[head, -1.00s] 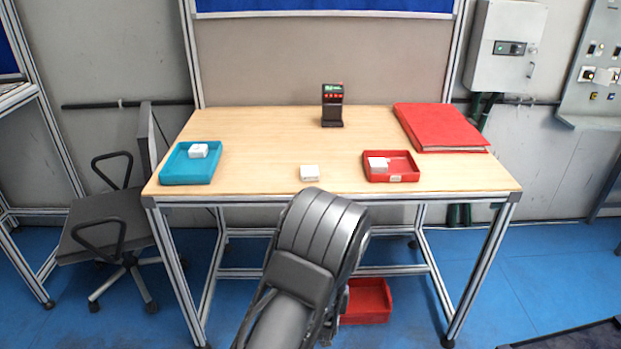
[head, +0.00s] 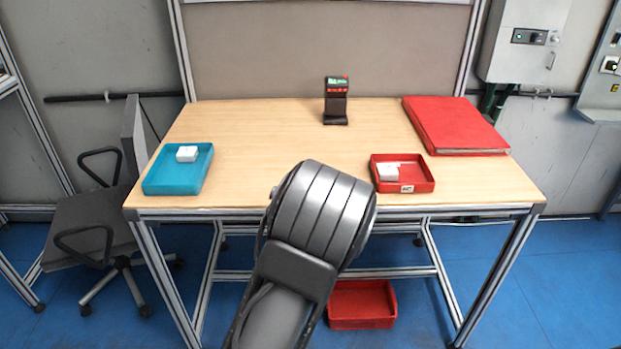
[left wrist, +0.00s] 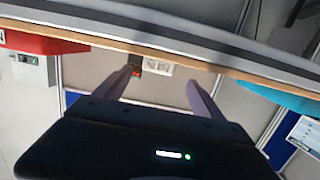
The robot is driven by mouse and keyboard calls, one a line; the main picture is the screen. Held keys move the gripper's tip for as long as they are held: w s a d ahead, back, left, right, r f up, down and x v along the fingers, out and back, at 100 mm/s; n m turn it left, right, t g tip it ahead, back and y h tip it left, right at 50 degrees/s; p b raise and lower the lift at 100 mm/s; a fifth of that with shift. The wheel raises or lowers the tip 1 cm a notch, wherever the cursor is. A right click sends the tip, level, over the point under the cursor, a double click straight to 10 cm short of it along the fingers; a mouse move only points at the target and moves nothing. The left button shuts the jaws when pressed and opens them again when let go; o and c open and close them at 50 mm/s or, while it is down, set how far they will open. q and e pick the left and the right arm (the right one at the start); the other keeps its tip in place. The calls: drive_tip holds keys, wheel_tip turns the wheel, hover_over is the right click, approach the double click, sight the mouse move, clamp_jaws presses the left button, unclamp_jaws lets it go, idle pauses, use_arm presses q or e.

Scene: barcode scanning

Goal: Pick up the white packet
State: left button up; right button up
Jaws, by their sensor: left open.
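A small white packet (left wrist: 158,67) lies near the table edge in the left wrist view, which is turned upside down. My left gripper (left wrist: 161,77) is open, with its fingers apart; the packet shows between the fingertips, with nothing held. In the head view my arm covers the front middle of the table and hides this packet and the gripper. Another white packet (head: 187,153) sits in the teal tray (head: 160,187) at the left. A further white packet (head: 388,171) lies in the red tray (head: 415,187) at the right. My right gripper is not seen.
A black scanner (head: 336,103) stands at the back middle of the wooden table (head: 265,125). A red binder (head: 455,125) lies at the back right. A red bin (head: 362,305) is beneath the table, and a chair (head: 85,210) stands left. The table between tray and scanner is clear.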

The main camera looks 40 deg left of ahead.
use_arm(q)
drive_tip(key=shift+s+d, duration=0.1)
drive_tip(key=shift+x, duration=1.35)
drive_tip(key=shift+w, duration=0.4)
drive_tip(key=p+x, duration=0.1)
drive_tip(key=x, duration=0.3)
drive_tip(key=shift+w+a, duration=0.15)
drive_tip(key=shift+a, duration=0.15)
drive_tip(key=shift+c, duration=0.5)
drive_tip(key=c, duration=1.6)
